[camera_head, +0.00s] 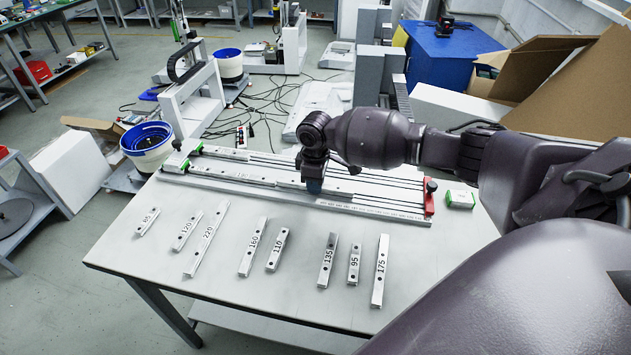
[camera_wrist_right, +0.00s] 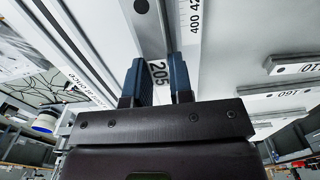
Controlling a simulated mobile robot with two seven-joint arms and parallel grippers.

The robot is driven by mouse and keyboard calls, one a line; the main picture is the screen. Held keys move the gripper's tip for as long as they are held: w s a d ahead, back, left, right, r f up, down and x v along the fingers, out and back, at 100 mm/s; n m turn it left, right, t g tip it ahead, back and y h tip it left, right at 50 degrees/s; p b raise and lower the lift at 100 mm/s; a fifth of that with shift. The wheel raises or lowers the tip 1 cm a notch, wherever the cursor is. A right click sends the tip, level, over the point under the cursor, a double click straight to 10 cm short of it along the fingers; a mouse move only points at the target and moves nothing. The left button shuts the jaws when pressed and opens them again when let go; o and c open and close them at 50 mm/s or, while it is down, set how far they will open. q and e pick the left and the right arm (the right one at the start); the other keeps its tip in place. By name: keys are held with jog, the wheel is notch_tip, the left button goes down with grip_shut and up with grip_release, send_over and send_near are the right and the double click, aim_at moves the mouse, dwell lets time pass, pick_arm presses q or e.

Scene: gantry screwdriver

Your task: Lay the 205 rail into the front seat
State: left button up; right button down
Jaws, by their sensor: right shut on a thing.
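My right gripper (camera_head: 314,185) points down over the front part of the long fixture (camera_head: 390,211) on the table. In the right wrist view its two blue fingers (camera_wrist_right: 159,85) stand on either side of the rail marked 205 (camera_wrist_right: 158,70), shut on it. The rail runs roughly along the fixture, beside the white printed scale (camera_wrist_right: 190,25). The fingers and wrist hide the middle of the rail in the head view. I cannot tell whether the rail touches the bottom of the front seat. My left gripper is not in view.
Several loose numbered rails lie on the table in front of the fixture, among them 220 (camera_head: 206,242), 160 (camera_head: 253,247) and 175 (camera_head: 380,271). A red end clamp (camera_head: 429,197) stands at the fixture's right end, with a green-white box (camera_head: 460,199) beside it. The table's front strip is clear.

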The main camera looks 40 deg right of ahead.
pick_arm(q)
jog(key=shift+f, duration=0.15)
pick_arm(e)
jog(key=shift+f, duration=0.3)
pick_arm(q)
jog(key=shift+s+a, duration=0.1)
pick_arm(e)
jog(key=c, duration=0.9)
grip_release()
jog(key=shift+f, duration=0.1)
notch_tip(320, 180, up, 9)
jog(key=shift+r+p, duration=0.15)
jog(key=shift+p, duration=0.85)
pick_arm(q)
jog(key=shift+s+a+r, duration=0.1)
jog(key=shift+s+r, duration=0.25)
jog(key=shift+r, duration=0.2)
pick_arm(e)
jog(key=shift+r, duration=0.8)
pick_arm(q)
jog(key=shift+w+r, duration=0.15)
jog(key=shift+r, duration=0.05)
pick_arm(e)
jog(key=shift+r, duration=0.1)
